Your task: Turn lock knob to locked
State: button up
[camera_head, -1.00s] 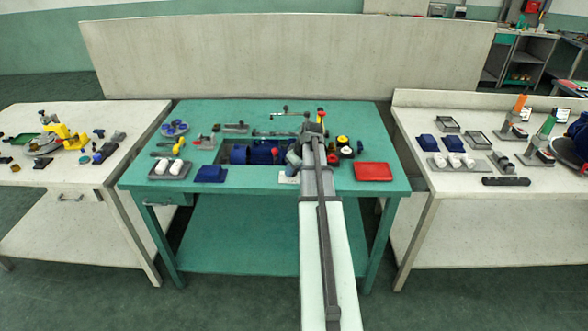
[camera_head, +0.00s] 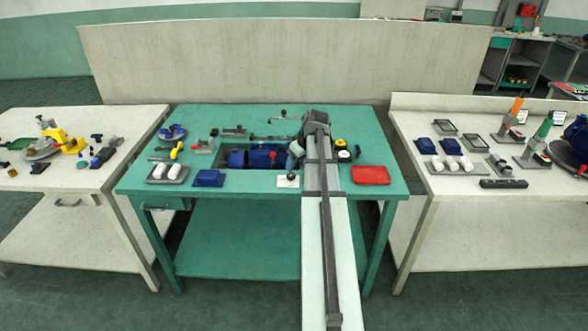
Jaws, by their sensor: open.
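A small dark knob (camera_head: 291,177) stands on a white plate (camera_head: 284,183) near the front middle of the green bench; I take it for the lock knob. Its lock position is too small to read. My gripper (camera_head: 293,161) is small and partly hidden at the end of my arm, just behind and above the knob. Its jaws are open, but the fingertips are not clear. I cannot tell whether they touch the knob. A blue pump (camera_head: 254,159) lies in the bench recess, left of my gripper.
My arm covers part of the bench's middle.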

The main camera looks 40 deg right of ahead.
jog(key=v, duration=0.7)
dwell(0.6)
